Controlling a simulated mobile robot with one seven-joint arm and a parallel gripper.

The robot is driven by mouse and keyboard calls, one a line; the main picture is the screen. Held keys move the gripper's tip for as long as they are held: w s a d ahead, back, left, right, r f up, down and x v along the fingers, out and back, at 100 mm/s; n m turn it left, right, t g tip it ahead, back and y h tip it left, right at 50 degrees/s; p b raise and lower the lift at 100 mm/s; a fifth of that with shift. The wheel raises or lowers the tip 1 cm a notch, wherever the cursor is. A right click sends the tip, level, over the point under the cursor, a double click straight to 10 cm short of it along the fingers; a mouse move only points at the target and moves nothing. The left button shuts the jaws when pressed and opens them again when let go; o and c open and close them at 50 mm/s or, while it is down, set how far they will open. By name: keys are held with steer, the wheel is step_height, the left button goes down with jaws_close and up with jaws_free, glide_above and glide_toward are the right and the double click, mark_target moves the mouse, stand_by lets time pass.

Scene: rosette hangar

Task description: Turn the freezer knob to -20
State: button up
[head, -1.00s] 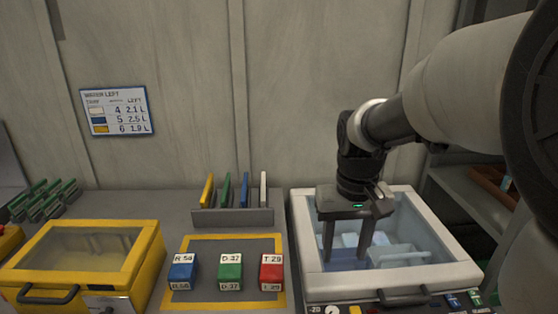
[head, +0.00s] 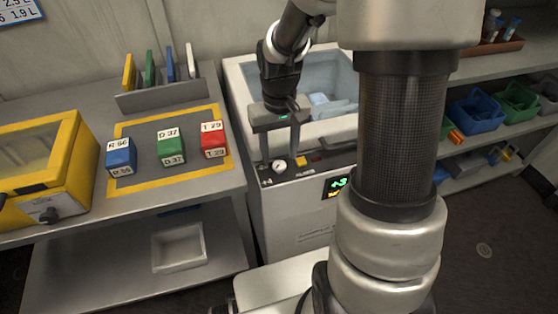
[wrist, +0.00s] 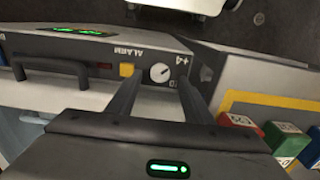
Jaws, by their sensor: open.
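The freezer (head: 305,215) is a pale chest with a see-through top. Its knob (head: 279,167) is a small white dial at the left end of the dark control strip. My gripper (head: 280,156) points down with its two fingers apart, just above the strip and around the knob's position. In the wrist view the knob (wrist: 160,72) appears between the fingers, with a dark pointer line and an upside-down "+4" label beside it. I cannot tell whether the fingers touch it. The -20 mark is not clearly readable.
A yellow button (wrist: 127,70) and ALARM lettering lie beside the knob. The freezer's green-lit display (head: 337,187) is right of it. A bench with blue (head: 121,156), green (head: 171,148) and red (head: 213,140) blocks stands at left. My own arm covers much of the right side.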

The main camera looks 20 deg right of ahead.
mark_target(279, 164)
steer(key=shift+f, duration=1.55)
steer(key=c, duration=1.1)
steer(key=shift+o, duration=0.2)
